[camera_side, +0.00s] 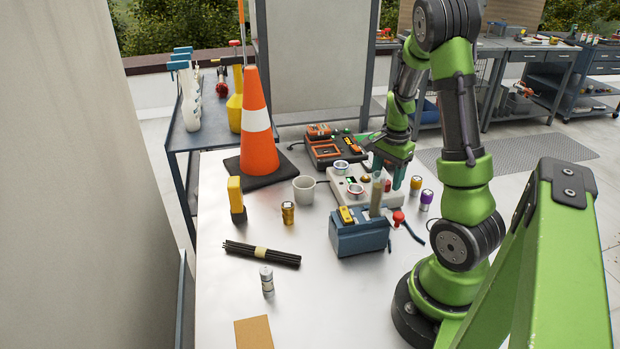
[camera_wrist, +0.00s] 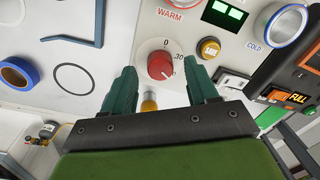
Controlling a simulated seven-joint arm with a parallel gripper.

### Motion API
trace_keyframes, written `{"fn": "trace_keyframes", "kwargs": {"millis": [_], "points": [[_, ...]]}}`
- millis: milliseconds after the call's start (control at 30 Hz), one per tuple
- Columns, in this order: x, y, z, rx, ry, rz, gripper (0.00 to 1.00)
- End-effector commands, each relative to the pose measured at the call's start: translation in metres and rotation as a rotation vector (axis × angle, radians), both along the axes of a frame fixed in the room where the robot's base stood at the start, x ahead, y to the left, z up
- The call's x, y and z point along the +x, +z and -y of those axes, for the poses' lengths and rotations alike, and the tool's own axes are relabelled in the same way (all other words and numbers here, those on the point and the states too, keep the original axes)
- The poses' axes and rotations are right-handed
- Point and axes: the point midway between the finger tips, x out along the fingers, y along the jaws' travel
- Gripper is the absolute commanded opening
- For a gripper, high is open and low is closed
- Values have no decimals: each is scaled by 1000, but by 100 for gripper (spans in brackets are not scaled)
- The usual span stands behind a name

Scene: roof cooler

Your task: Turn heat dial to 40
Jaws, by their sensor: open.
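The red heat dial (camera_wrist: 159,65) sits on a white round plate on the pale control box (camera_side: 350,186). The plate's marks "0" and "30" are readable above and to the right of the dial; other marks are hidden or too small. I cannot tell clearly where the dial points. My gripper (camera_wrist: 160,72) is open, with one green finger on each side of the dial in the wrist view. I see no clear contact with the dial. In the side view, my gripper (camera_side: 390,168) is low over the right part of the control box.
The wrist view shows a green display (camera_wrist: 225,14), a yellow button (camera_wrist: 208,47) and a rocker switch (camera_wrist: 233,80) near the dial. A blue-grey bag (camera_side: 358,238) stands before the box. Purple (camera_side: 426,199) and orange (camera_side: 416,185) cans stand right of it.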

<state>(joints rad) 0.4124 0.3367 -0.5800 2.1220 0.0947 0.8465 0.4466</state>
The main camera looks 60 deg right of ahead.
Motion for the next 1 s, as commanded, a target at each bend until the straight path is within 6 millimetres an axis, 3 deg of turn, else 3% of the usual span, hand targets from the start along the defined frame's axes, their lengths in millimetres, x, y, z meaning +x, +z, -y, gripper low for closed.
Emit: {"fn": "trace_keyframes", "kwargs": {"millis": [400,600,800,1000], "points": [[-3,99,0,-4,0,7,58],[-5,136,-1,-3,-1,4,58],[-6,154,-2,-3,1,2,58],[-6,157,-2,0,0,1,58]]}}
